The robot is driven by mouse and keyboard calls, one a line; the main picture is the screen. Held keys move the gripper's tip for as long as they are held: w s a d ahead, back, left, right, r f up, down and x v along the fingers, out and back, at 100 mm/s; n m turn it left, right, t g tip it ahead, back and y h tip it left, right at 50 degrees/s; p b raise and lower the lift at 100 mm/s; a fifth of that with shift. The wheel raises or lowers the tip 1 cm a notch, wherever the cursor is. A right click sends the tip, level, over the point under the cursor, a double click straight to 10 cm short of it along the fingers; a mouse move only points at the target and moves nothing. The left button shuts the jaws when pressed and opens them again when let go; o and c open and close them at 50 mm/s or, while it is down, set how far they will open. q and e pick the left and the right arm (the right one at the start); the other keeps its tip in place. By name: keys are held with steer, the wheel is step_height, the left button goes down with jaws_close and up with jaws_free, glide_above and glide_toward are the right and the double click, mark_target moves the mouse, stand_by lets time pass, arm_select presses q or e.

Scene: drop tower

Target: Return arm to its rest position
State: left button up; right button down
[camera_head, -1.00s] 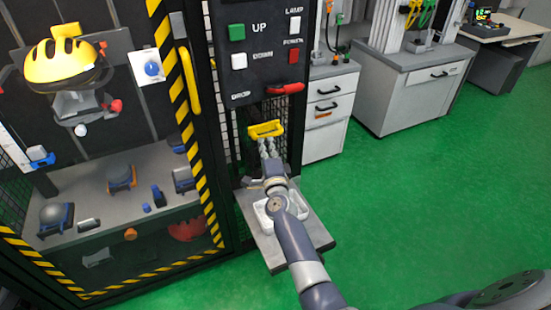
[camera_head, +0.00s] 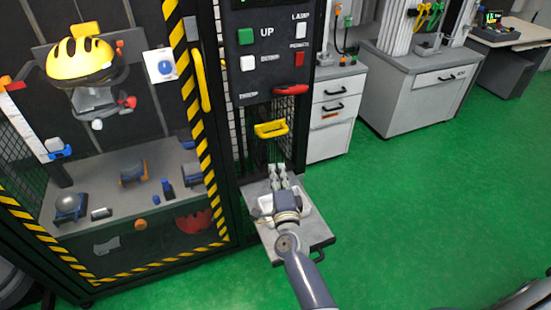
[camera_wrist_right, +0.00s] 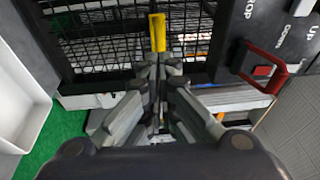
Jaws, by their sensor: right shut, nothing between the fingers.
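My right gripper (camera_head: 278,170) is in the middle of the head view, over the small grey shelf (camera_head: 318,235) and just below the yellow handle (camera_head: 271,129) on the panel. Its fingers are shut and empty. In the right wrist view the closed fingertips (camera_wrist_right: 157,62) point at the mesh, and the yellow handle (camera_wrist_right: 158,33) shows just beyond them; the fingers look apart from it in the head view. My right arm reaches in from the bottom. My left gripper is not in view.
The panel (camera_head: 268,75) has buttons and a red handle (camera_head: 291,89). A white tray on the shelf is partly hidden by my gripper. A caged tower with a yellow helmet (camera_head: 80,58) stands left. Grey cabinets (camera_head: 415,90) stand behind. Green floor to the right is clear.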

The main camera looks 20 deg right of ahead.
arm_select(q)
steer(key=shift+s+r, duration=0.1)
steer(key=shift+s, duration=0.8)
arm_select(e)
steer(key=shift+v, duration=0.8)
steer(key=shift+w+f, duration=0.1)
